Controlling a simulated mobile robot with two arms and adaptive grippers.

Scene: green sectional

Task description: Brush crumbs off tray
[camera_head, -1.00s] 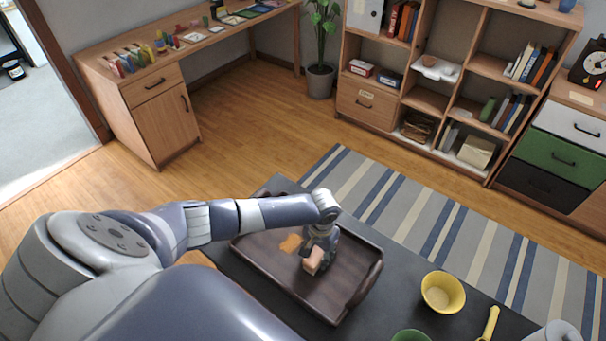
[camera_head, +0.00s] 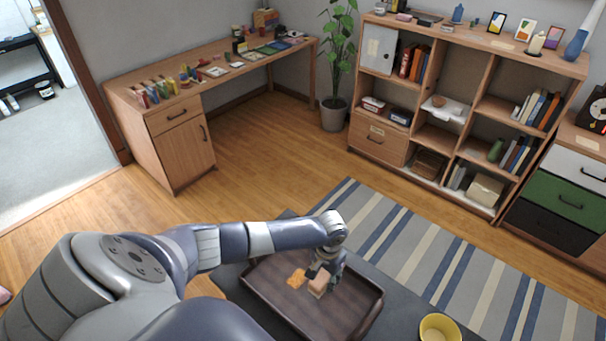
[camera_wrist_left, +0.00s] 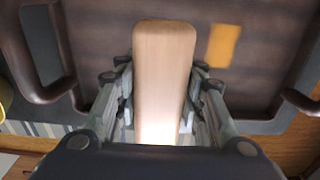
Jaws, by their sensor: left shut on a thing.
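The dark brown wooden tray (camera_head: 353,319) lies on a dark grey table at the bottom of the head view; it also fills much of the left wrist view (camera_wrist_left: 100,55). An orange patch of crumbs (camera_head: 297,279) lies on the tray floor, and it shows in the left wrist view (camera_wrist_left: 223,46) right of the held block. My left gripper (camera_head: 322,276) is over the tray, shut on a light wooden block-shaped brush (camera_head: 319,284). The held brush (camera_wrist_left: 164,75) points forward between the fingers. Its underside is hidden, so I cannot tell if it touches the tray. My right gripper is out of view.
A yellow bowl (camera_head: 440,329) stands right of the tray, cut off by the bottom edge. A striped rug (camera_head: 420,260) lies beyond the table. A desk (camera_head: 185,130) and a shelf unit (camera_head: 430,150) stand farther back.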

